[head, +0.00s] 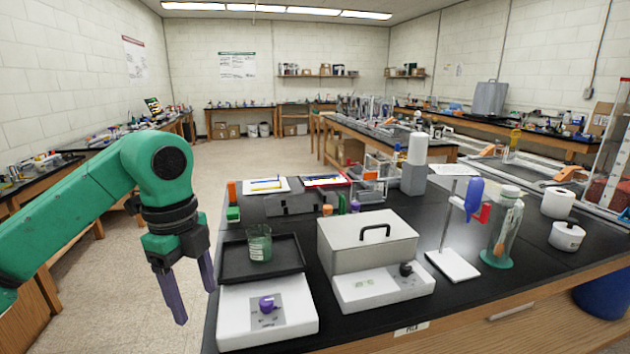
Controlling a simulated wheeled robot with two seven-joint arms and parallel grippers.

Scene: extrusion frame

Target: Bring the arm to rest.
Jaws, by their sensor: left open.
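My left arm, green with a dark wrist, comes in from the left. My left gripper (192,290) hangs with its two purple fingers pointing down and spread apart. It is open and nothing shows between the fingers. It is over the floor side of the bench's left edge, left of the white device with a purple knob (267,306). My right gripper is not in view.
The black bench (330,305) holds a dark tray (232,268) with a green beaker (259,243), a grey lidded box (345,243), a white stand (452,265) and a glass cylinder (502,228). Open floor (120,290) lies left of the bench.

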